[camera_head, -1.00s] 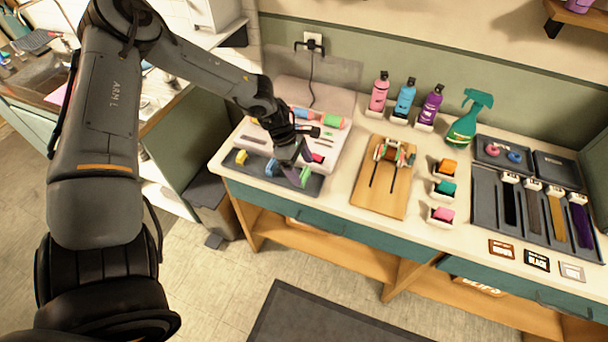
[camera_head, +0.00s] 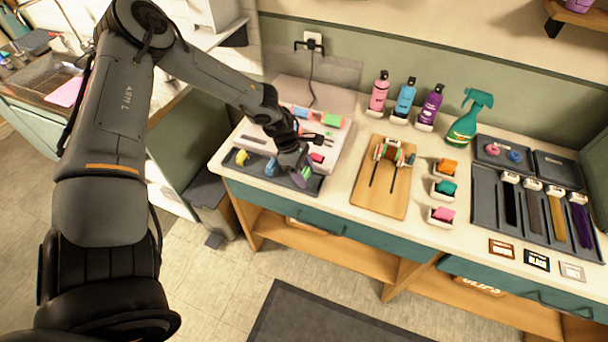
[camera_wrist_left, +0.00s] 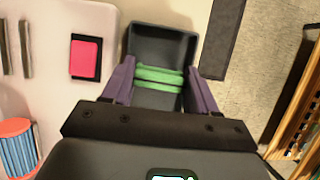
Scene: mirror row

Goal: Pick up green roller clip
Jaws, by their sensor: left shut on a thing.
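The green roller clip (camera_wrist_left: 160,77) lies between the purple fingers of my left gripper (camera_wrist_left: 158,84) in the left wrist view. It is at the right end of a dark tray (camera_wrist_left: 160,42), with the tray floor showing around it. The fingers are shut on it. In the head view my left gripper (camera_head: 302,178) is low over the right end of the tray (camera_head: 316,188), and the clip is mostly hidden behind it. My right gripper is not in view.
A yellow clip (camera_head: 241,157) and a blue clip (camera_head: 271,167) lie left in the tray. A white case with rollers (camera_head: 333,120) stands behind. A wooden board (camera_head: 382,202) lies to the right, then small cups (camera_head: 441,215). Bottles (camera_head: 405,98) stand at the back.

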